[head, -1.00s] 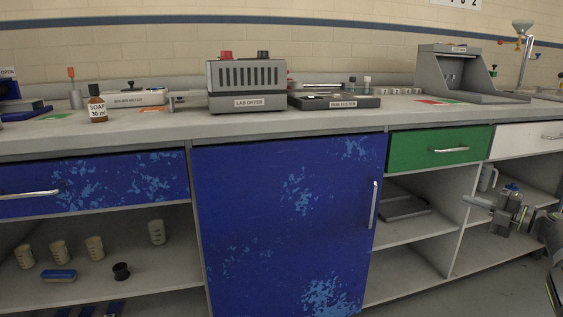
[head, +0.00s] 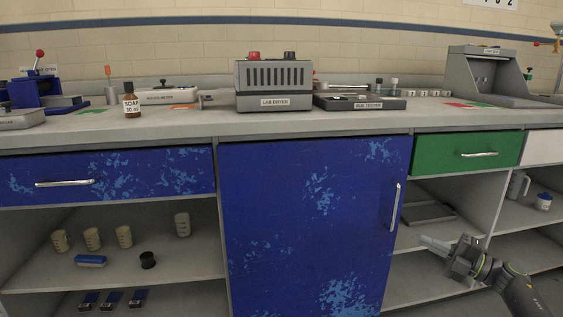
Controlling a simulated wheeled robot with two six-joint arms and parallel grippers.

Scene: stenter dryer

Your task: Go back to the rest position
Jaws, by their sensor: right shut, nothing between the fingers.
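My right gripper (head: 436,244) is in the lower right of the head view, its arm coming in from the right edge. It is shut and empty, pointing left in front of the open shelves under the green drawer (head: 467,153). It looks apart from the shelves and the blue cabinet door (head: 310,230). My left gripper is not in view.
The bench top (head: 200,126) carries a lab dryer (head: 274,85), a rub tester (head: 360,103) and a soap bottle (head: 131,104). A blue drawer (head: 110,176) and the door are closed, with protruding handles. Beakers (head: 92,238) stand on the left open shelf.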

